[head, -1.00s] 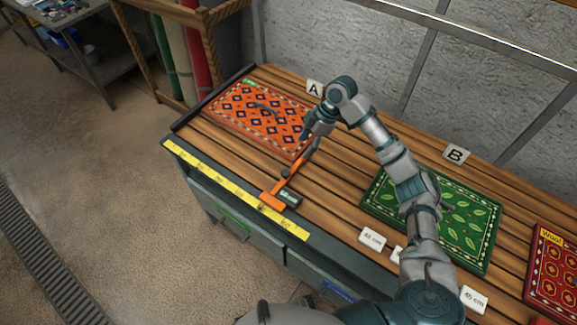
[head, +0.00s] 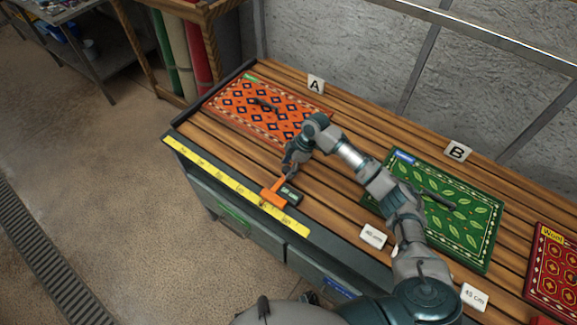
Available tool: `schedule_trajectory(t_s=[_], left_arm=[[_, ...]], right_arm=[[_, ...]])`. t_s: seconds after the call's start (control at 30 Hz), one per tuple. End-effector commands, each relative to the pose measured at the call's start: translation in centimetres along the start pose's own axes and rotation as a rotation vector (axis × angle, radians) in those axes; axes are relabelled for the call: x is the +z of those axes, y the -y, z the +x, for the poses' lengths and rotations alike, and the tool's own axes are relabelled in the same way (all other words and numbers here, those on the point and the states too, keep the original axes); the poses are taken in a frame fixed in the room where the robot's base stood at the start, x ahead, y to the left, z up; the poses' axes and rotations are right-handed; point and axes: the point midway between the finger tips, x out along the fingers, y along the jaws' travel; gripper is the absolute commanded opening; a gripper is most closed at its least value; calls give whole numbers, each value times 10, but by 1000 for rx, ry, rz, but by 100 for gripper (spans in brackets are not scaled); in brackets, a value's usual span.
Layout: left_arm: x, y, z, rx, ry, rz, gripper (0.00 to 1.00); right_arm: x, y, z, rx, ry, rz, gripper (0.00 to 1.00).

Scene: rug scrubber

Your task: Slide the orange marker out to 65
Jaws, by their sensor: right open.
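The orange marker (head: 273,194) lies at the front edge of the slatted bench, over the yellow ruler strip (head: 225,181). Its orange arm runs back toward my gripper. The ruler's numbers are too small to read. My right gripper (head: 287,170) is open just behind the marker, low over the slats, around or beside its orange arm; I cannot tell which, nor whether they touch. The far part of the marker is hidden by the gripper. My left gripper is not in view.
An orange patterned rug (head: 250,108) lies at the left under sign A (head: 316,84). A green leaf rug (head: 465,228) lies under sign B (head: 458,151). A red rug (head: 556,270) is at the right edge.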

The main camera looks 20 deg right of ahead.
Motion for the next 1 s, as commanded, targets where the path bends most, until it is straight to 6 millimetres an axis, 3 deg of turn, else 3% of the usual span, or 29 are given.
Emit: schedule_trajectory(t_s=[0.07,0.3,0.57,0.8,1.0], left_arm=[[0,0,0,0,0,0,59],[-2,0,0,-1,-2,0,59],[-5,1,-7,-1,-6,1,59],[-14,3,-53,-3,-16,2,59],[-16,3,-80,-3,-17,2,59]], right_arm=[[0,0,0,0,0,0,59],[0,0,0,0,0,1,0],[5,5,-4,-1,1,3,0],[43,48,-25,-6,5,6,0],[78,85,-36,-6,3,5,0]])
